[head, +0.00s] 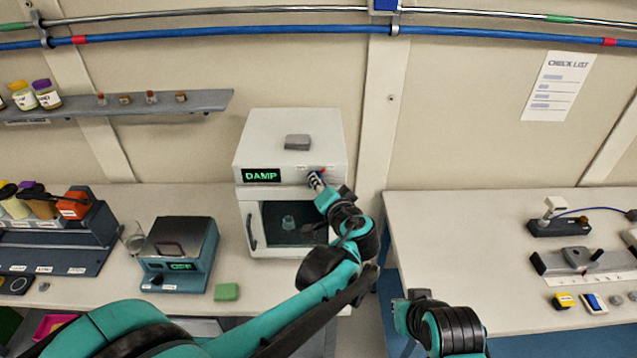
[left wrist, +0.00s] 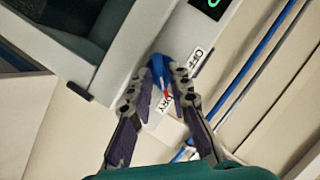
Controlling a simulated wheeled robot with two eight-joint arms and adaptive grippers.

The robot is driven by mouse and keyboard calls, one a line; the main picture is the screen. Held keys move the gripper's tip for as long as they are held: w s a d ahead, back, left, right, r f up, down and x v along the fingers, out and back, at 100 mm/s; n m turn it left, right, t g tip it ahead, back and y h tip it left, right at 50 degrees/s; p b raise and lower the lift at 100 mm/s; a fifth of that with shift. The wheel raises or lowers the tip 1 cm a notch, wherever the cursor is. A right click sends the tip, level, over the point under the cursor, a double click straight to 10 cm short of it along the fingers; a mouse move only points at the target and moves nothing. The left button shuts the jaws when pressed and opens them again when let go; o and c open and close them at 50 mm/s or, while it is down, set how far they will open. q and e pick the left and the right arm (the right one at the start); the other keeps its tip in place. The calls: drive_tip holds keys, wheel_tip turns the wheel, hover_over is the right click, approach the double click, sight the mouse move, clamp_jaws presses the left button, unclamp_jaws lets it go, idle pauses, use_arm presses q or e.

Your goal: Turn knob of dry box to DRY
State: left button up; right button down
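The white dry box (head: 290,140) stands on the bench against the wall, its green display (head: 261,176) reading DAMP. My left gripper (head: 316,178) is at the right of its front panel and hides most of the knob in the head view. In the left wrist view the knob (left wrist: 158,68) is blue with a red pointer tip, between the two fingertips of my left gripper (left wrist: 162,76), which appear closed on its sides. The red tip lies close to the DRY label (left wrist: 164,104), partly hidden by a finger. The OFF label (left wrist: 197,62) is beside it.
Below the panel is the box's glass door (head: 287,222), with a small cup inside. A blue-grey device (head: 180,250) and a green block (head: 227,292) are to the left. A grey block (head: 298,142) lies on top of the box. A second bench (head: 460,240) is at right.

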use_arm(q)
drive_tip(key=v, duration=1.1)
drive_tip(key=shift+s, duration=0.15)
drive_tip(key=shift+a, duration=0.1)
